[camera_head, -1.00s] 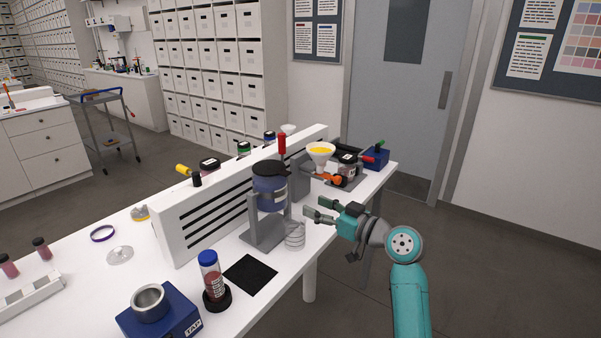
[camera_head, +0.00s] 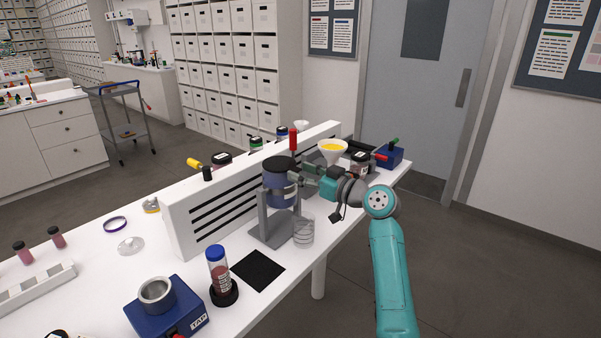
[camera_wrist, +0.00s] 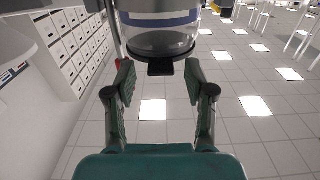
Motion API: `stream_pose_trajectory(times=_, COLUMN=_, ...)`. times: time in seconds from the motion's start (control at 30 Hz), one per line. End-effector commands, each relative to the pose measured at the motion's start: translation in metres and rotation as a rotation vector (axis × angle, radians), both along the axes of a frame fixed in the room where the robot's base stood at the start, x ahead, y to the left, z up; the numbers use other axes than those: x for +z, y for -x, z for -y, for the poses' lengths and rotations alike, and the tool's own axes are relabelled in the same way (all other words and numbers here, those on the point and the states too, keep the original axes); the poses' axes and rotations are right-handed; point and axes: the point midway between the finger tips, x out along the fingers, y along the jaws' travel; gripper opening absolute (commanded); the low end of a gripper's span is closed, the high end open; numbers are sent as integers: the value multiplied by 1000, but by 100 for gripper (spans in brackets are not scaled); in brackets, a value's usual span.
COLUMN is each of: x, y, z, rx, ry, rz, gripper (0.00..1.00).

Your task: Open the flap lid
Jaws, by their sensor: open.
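The flap lid (camera_head: 279,162) is black and lies flat on top of a clear jar with a blue band (camera_head: 277,198). The jar sits in a grey stand (camera_head: 262,232) on the white bench. The lid looks closed. My gripper (camera_head: 308,173) is at the jar's right side, near lid height. In the wrist view, the jar (camera_wrist: 160,38) appears upside down, with the dark lid rim and a black tab (camera_wrist: 160,69) at its lower edge. My open gripper (camera_wrist: 159,80) has one finger on each side of the tab, with gaps between; contact cannot be seen.
A white slotted panel (camera_head: 187,226) stands behind the jar. A clear ribbed beaker (camera_head: 304,232) is right of the stand. A white funnel with yellow powder (camera_head: 333,150) stands beyond my gripper. A blue-capped tube (camera_head: 217,270) and a black mat (camera_head: 258,270) are in front.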

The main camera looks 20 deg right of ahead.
Motion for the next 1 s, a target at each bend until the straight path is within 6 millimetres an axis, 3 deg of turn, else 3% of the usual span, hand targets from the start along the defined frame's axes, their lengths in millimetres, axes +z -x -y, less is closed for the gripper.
stream_pose_trajectory(times=0.4, x=0, y=-8, z=-6, rx=0, ry=-1, rz=1, gripper=54)
stream_pose_trajectory(times=0.47, x=0, y=-8, z=-6, rx=0, ry=-1, rz=1, gripper=44)
stream_pose_trajectory(times=0.63, x=0, y=-8, z=-6, rx=0, ry=0, rz=0, gripper=2)
stream_pose_trajectory(times=1.0, x=3, y=-8, z=-6, rx=0, ry=12, rz=-13, gripper=0)
